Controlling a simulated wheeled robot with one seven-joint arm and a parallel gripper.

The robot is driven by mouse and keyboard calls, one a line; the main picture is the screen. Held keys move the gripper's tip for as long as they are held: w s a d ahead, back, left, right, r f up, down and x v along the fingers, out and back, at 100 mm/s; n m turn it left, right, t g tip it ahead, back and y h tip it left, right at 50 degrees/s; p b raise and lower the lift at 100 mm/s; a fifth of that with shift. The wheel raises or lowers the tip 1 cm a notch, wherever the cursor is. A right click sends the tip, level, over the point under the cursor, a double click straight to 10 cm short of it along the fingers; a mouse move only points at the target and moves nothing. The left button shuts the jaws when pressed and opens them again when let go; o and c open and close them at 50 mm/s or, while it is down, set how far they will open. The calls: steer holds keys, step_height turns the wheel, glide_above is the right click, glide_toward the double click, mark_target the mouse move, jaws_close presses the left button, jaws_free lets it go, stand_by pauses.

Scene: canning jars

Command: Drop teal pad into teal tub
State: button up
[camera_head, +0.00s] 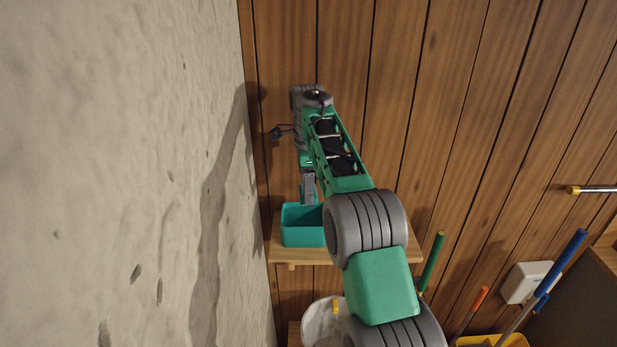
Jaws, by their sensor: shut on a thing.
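The teal tub (301,238) stands on a small wooden shelf below the middle of the head view. Its right part is hidden behind my arm. My gripper (308,200) points down just above the tub's back rim, near its middle. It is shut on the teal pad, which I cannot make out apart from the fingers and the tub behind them. The inside of the tub shows only in part.
The wooden shelf (284,256) has a bare strip at its front. A rough grey wall (120,170) rises close on the left. A green handle (432,262), an orange one (476,302) and a blue one (568,258) stand at the lower right, near a yellow bucket (514,341).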

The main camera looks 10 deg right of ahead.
steer(key=shift+s+a+f, duration=0.1)
steer(key=shift+s+f, duration=0.05)
steer(key=shift+f, duration=0.2)
steer(key=f, duration=0.2)
steer(key=d+f, duration=0.1)
steer(key=f, duration=0.1)
steer(key=shift+f, duration=0.45)
steer(key=o, duration=1.4)
steer(key=shift+a, duration=0.1)
step_height(320, 180, up, 8)
steer(key=shift+f, duration=0.2)
steer(key=shift+r, duration=0.1)
